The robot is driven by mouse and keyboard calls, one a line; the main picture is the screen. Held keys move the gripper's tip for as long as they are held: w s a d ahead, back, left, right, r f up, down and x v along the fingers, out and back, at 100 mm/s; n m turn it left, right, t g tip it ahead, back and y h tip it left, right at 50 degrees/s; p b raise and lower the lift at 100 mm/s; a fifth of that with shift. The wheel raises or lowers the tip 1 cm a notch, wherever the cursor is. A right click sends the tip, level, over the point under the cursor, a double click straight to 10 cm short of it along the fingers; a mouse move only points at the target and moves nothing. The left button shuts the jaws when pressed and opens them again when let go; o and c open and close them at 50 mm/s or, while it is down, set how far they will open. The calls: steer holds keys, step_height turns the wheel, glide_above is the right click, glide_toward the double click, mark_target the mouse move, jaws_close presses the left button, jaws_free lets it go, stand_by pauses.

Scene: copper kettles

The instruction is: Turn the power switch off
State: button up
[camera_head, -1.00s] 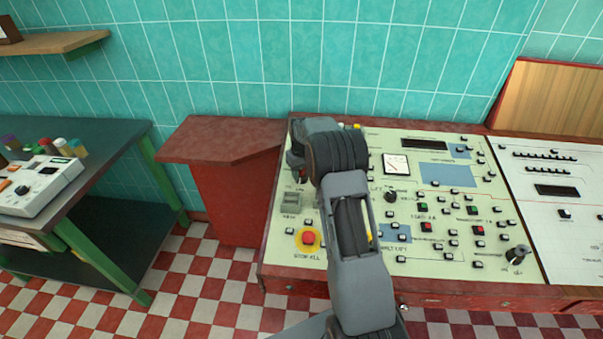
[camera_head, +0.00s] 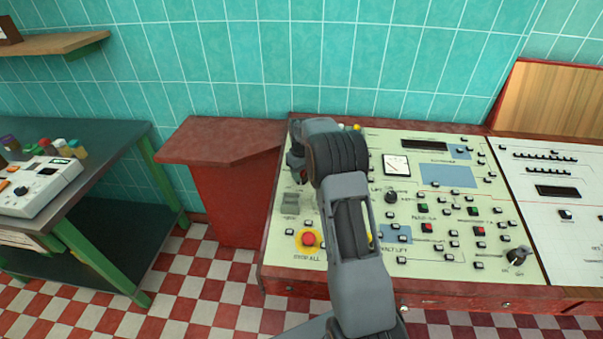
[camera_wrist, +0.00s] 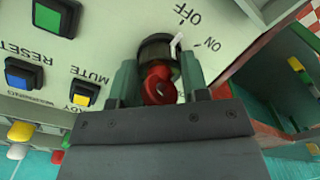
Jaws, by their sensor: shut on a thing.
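The power switch is a red rotary knob (camera_wrist: 157,86) on a black base, with a white pointer, set in the cream panel beside OFF and ON markings. The pointer slants towards the side with these markings; I cannot tell exactly which it meets. My gripper (camera_wrist: 158,80) has one grey-green finger on each side of the red knob and is shut on it. In the head view my gripper (camera_head: 296,168) is at the panel's upper left, and my arm and wrist hide the switch.
The cream control panel (camera_head: 440,205) holds many buttons, a meter (camera_head: 397,165) and a yellow-ringed red stop button (camera_head: 308,239) below my gripper. A red cabinet (camera_head: 225,190) stands left.

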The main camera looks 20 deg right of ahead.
steer(key=shift+r, duration=0.1)
steer(key=o, duration=0.9)
step_height(320, 180, up, 14)
steer(key=shift+f+b, duration=0.15)
steer(key=shift+b, duration=0.25)
stand_by(0.3)
